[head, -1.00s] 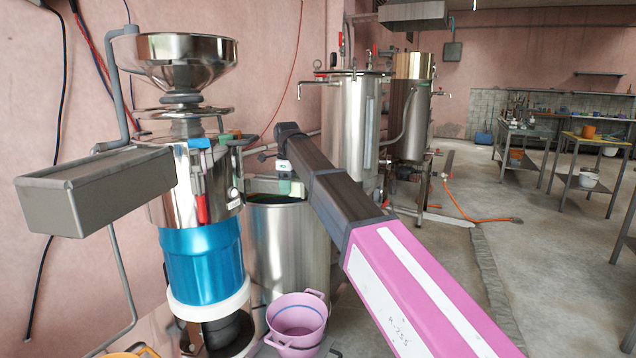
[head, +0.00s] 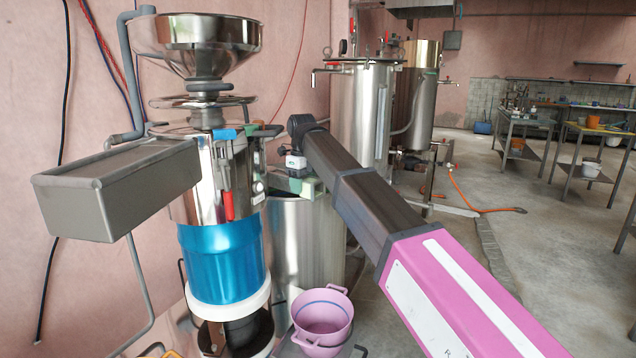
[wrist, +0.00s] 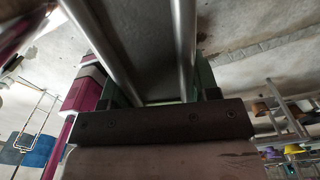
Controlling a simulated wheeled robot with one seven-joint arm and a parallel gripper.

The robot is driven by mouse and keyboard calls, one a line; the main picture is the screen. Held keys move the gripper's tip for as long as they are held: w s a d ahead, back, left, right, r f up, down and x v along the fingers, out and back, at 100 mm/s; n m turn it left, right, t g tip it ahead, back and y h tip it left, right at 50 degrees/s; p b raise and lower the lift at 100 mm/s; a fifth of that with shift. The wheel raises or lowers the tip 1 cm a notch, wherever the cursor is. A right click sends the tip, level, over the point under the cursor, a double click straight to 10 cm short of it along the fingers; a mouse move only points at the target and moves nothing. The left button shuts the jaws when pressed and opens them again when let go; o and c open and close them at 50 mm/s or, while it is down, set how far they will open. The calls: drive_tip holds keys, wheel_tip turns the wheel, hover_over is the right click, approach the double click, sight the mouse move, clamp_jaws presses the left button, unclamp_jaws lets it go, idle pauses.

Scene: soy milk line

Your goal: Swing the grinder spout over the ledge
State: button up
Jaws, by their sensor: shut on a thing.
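The grinder (head: 222,260) stands at the left in the head view, with a steel hopper on top and a blue lower body. A grey trough-like box (head: 118,192) juts out from its left side.
A steel drum (head: 305,240) stands below my gripper, right of the grinder. A pink pot (head: 322,316) sits low in front of it. Tall steel tanks (head: 362,125) stand behind. Open floor (head: 545,250) lies to the right.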

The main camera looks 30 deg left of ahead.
drive_tip(key=shift+s+a, duration=0.1)
drive_tip(key=shift+s, duration=0.05)
idle(0.4)
drive_tip(key=o, duration=1.3)
